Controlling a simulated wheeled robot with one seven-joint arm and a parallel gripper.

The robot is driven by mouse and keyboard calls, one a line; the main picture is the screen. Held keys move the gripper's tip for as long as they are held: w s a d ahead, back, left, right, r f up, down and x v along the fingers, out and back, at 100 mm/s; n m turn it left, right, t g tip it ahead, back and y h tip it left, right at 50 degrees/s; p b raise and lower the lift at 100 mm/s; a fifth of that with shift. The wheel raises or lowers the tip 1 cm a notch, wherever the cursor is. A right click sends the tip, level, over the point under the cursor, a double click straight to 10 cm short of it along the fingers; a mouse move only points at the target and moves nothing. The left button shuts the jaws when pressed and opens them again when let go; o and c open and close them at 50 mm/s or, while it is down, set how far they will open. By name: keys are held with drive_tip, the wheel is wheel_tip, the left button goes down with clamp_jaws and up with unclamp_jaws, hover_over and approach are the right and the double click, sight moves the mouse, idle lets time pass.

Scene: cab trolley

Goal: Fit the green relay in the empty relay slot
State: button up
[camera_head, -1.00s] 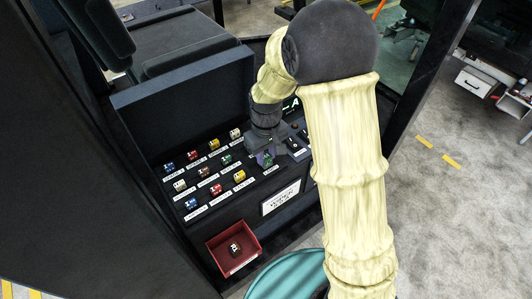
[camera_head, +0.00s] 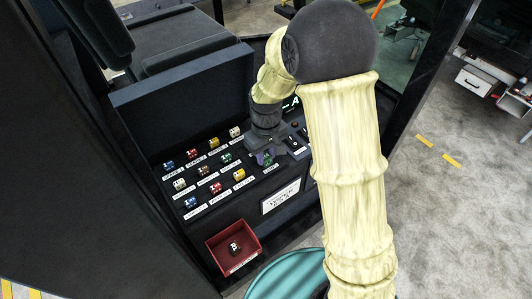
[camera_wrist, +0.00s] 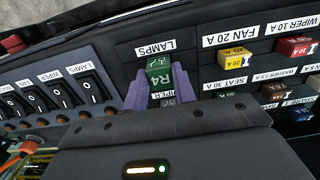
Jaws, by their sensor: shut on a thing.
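The green relay (camera_wrist: 158,80), marked R4, is held between the purple fingers of my gripper (camera_wrist: 160,92). In the head view my gripper (camera_head: 264,156) points down at the right end of the relay and fuse panel, with the green relay (camera_head: 267,158) at its tips. The relay is at the panel just below a LAMPS label (camera_wrist: 160,45). The slot itself is hidden by the relay and fingers, so I cannot tell how deep the relay sits.
Several coloured fuses and relays, including a yellow one (camera_wrist: 234,57), stand in labelled rows beside my gripper. A row of rocker switches (camera_wrist: 64,94) is on the other side. A red bin (camera_head: 212,250) holding a dark relay (camera_head: 234,247) is below the panel.

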sight(266, 157)
drive_tip(key=o, duration=1.1)
drive_tip(key=shift+c, duration=0.2)
wheel_tip(266, 157, up, 17)
drive_tip(key=b, duration=0.3)
drive_tip(key=shift+r, duration=0.2)
drive_tip(key=s+d+f+m+t, duration=0.2)
drive_tip(key=s+d+f+m, duration=0.4)
drive_tip(key=s+d+f, duration=0.6)
wheel_tip(266, 157, down, 2)
drive_tip(key=shift+s+d+f+m+t+b, duration=0.15)
drive_tip(key=shift+d+f+m+t+b, duration=0.2)
drive_tip(key=shift+d, duration=0.35)
